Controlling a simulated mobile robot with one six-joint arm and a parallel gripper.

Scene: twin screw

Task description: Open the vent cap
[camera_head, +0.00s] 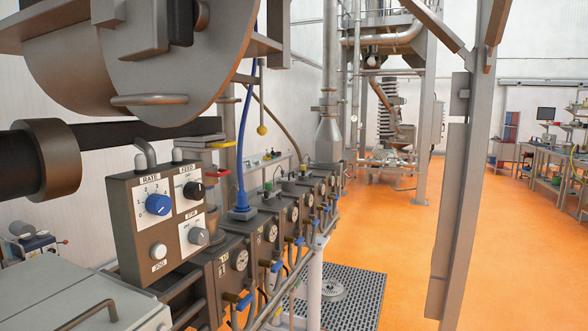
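A long twin-screw barrel of dark blocks with round gauges (241,260) runs from the lower left back toward the middle. Small fittings stand on its top, among them a dark one with a green part (289,185). I cannot tell which of them is the vent cap, or whether it is open or shut. A blue fitting (242,212) with a blue hose rising from it stands on the nearer part of the barrel. My gripper is not in view.
A control box (160,215) with RATE and FEED knobs stands at the near left. Large grey round machine parts (185,55) hang above it. A grey post (458,190) rises on the right. Open orange floor (405,235) lies beyond the dark floor grating (350,300).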

